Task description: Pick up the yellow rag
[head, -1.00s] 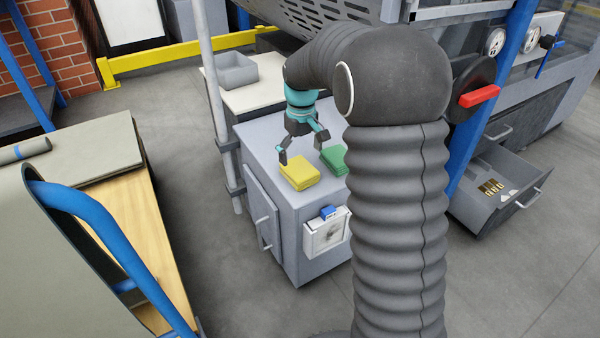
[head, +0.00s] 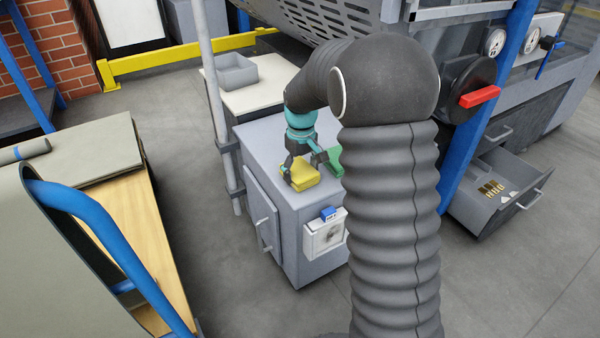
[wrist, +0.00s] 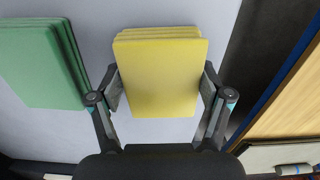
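The yellow rag (head: 304,178) is a folded, layered square on top of the grey cabinet (head: 270,131). It fills the middle of the wrist view (wrist: 160,75). My gripper (head: 308,170) is lowered around it, with one finger along each side. In the wrist view both finger pads of my gripper (wrist: 161,92) press against the rag's left and right edges, with no clear gap. I cannot tell whether the rag is off the cabinet top. In the head view the fingers hide part of it.
A folded green rag (wrist: 40,62) lies left of the yellow one in the wrist view; my arm partly hides it in the head view (head: 335,160). A grey bin (head: 237,75) stands behind. An open drawer (head: 500,185) juts out at right. A blue-railed cart (head: 110,235) stands at left.

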